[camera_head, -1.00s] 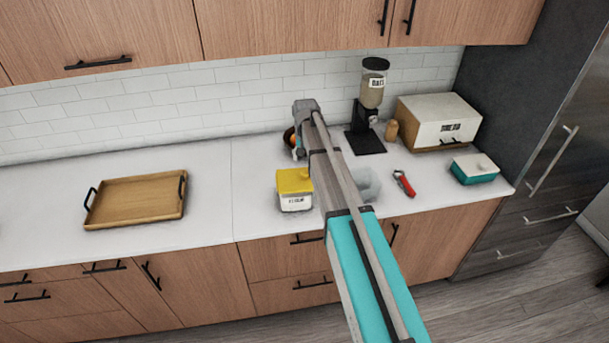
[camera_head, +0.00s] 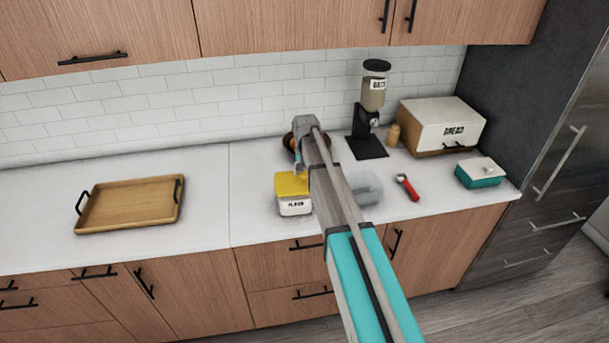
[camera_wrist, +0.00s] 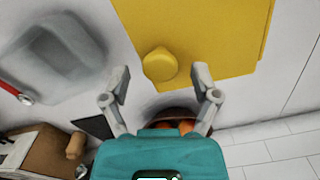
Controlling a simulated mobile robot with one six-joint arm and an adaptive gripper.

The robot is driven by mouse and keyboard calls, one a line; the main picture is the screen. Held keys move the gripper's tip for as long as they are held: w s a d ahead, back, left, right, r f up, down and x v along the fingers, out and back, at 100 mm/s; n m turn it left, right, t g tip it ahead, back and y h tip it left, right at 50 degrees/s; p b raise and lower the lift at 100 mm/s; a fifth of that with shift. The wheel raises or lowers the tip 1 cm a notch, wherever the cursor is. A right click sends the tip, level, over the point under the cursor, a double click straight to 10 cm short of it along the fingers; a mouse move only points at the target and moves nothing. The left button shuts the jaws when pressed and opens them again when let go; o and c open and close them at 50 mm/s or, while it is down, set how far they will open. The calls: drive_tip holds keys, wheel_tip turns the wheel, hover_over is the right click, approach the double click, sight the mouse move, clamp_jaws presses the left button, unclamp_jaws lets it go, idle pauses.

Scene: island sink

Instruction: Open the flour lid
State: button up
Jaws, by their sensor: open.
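The flour container (camera_head: 295,206) is a white box with a dark label and a yellow lid (camera_head: 289,183), standing on the counter in the head view. The lid lies flat on top of the box. In the wrist view the yellow lid (camera_wrist: 200,40) fills the upper middle, with its round yellow knob (camera_wrist: 160,65) near the fingertips. My gripper (camera_wrist: 160,82) is open, one finger to each side below the knob, and nothing is between the fingers. In the head view my arm hides the right side of the box, and the fingers are mostly hidden.
A wooden tray (camera_head: 130,204) lies at left. A grey, glassy bowl (camera_head: 366,189) stands right of the box, with a red-handled tool (camera_head: 408,187) beyond it. A bowl with orange fruit (camera_wrist: 178,124) stands behind. The grain dispenser (camera_head: 373,95), bread box (camera_head: 440,124) and butter dish (camera_head: 480,173) are at right.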

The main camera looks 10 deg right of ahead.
clamp_jaws()
drive_tip(key=shift+a, duration=0.1)
idle(0.5)
drive_tip(key=shift+d+r, duration=0.1)
drive_tip(key=shift+d, duration=0.15)
